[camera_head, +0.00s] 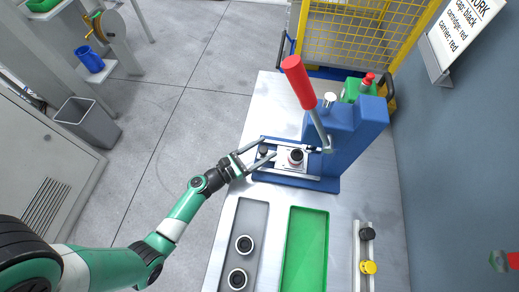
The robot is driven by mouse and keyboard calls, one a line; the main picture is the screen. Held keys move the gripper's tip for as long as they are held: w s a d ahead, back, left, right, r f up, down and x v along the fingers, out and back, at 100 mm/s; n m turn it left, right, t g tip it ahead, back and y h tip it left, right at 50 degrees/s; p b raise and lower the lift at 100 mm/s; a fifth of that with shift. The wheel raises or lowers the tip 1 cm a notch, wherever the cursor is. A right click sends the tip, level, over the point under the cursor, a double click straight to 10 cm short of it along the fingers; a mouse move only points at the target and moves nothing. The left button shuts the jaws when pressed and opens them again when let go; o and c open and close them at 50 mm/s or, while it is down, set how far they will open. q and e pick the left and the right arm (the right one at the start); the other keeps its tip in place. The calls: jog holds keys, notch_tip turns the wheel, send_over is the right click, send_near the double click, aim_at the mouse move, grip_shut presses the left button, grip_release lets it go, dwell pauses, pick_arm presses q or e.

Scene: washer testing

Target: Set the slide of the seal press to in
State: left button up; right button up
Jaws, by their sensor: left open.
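The blue seal press (345,135) stands on the metal bench, with its long red lever handle (299,82) raised and leaning left. Its white slide (282,164) lies on the blue base between two metal rails. A dark ring-shaped part with a pale centre (295,157) sits on the slide. A small black knob (263,150) is at the slide's left end. My left gripper (267,150) is open at the left edge of the base, its two fingers on either side of the knob. I cannot tell whether they touch it. My right gripper is not in view.
A grey tray (258,215) with two dark rings and an empty green tray (306,250) lie in front of the press. A rail with black and yellow knobs (368,267) is at right. Open floor lies left.

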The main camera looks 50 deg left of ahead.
pick_arm(q)
jog(key=s, duration=0.4)
jog(key=s+p, duration=0.1)
jog(key=s, duration=0.6)
jog(key=shift+s+a+p, duration=0.3)
jog(key=shift+a, duration=0.05)
